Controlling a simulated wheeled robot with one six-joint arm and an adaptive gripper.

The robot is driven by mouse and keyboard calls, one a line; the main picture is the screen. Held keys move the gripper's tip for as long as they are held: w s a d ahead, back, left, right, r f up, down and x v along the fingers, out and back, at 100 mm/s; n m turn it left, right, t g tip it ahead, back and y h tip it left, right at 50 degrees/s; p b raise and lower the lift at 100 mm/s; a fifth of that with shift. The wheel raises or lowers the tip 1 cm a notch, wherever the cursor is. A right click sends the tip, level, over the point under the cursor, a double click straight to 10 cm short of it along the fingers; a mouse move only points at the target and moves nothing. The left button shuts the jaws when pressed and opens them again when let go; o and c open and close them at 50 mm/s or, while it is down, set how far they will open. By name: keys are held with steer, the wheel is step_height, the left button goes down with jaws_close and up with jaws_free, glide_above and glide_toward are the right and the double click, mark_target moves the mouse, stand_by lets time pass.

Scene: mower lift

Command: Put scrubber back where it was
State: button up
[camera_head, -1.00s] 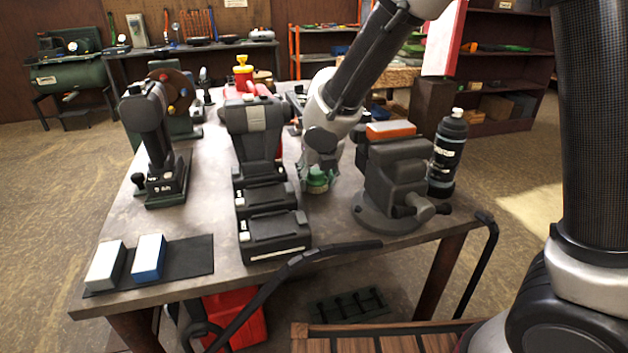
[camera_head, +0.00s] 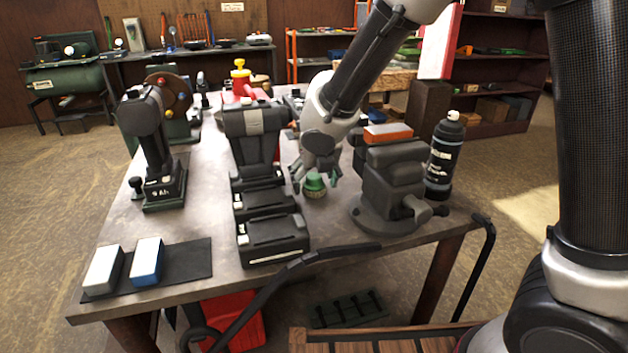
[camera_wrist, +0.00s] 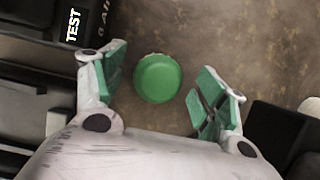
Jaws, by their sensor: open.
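The scrubber, a small round thing with a green top (camera_head: 314,184), stands on the workbench (camera_head: 212,225) between the black battery chargers and the vise. In the wrist view the scrubber (camera_wrist: 158,78) shows from above as a green disc on the brown bench top. My gripper (camera_head: 316,182) is open just above and around it. In the wrist view its green-padded fingers (camera_wrist: 160,88) are spread to the left and right, with a gap on each side of the scrubber. Nothing is held.
A black bottle (camera_head: 443,160) is behind the vise. Two blocks (camera_head: 147,260) lie on a dark mat at the front left.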

steer(key=v, duration=1.1)
steer(key=shift+s+r, duration=0.2)
steer(key=shift+r, duration=0.1)
steer(key=shift+d, duration=0.1)
